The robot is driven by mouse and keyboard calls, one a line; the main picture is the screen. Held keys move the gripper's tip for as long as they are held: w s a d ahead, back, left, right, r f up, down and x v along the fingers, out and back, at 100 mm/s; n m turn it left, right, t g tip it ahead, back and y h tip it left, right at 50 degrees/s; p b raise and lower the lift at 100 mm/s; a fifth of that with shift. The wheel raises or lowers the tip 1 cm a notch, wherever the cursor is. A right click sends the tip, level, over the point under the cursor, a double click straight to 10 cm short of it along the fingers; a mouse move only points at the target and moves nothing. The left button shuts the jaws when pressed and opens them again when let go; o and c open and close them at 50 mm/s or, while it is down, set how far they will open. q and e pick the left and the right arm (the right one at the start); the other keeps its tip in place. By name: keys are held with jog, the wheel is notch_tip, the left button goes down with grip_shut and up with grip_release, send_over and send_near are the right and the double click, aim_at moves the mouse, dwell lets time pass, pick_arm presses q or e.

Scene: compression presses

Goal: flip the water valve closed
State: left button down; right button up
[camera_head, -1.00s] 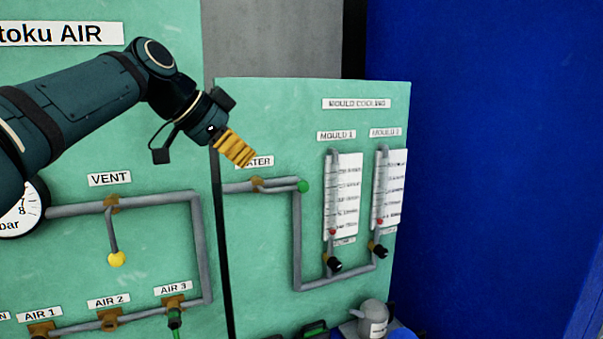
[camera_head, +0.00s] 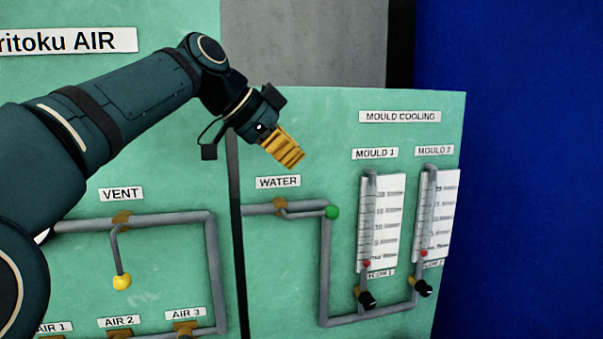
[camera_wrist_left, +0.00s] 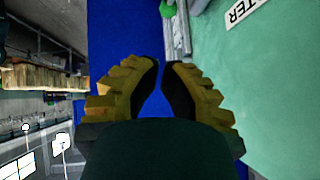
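The water valve (camera_head: 279,204) is a brass fitting on the grey pipe under the WATER label. Its grey lever lies sideways along the pipe to the right, ending in a green knob (camera_head: 332,212). The green knob also shows at the top of the left wrist view (camera_wrist_left: 168,8). My left gripper (camera_head: 290,156) has yellow ridged fingers and appears in front of the panel, above the label and up-left of the knob, apart from the lever. In the left wrist view its fingertips (camera_wrist_left: 161,63) nearly meet with nothing between them. My right gripper is out of view.
Right of the valve are two mould cooling flow tubes (camera_head: 368,220) with black-knobbed valves (camera_head: 367,299) below. Left is the air panel with the vent lever and its yellow knob (camera_head: 122,282). A blue wall (camera_head: 520,170) stands at right. Space before the water pipe looks clear.

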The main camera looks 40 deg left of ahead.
pick_arm(q)
send_over(329, 211)
jog(key=s, duration=0.3)
notch_tip(329, 211, down, 6)
jog(key=f, duration=0.2)
jog(key=w+f+b, duration=0.1)
jog(key=shift+a, duration=0.35)
jog(key=shift+w+a+f, duration=0.1)
jog(key=shift+w+f, duration=0.05)
jog(key=shift+f, duration=0.35)
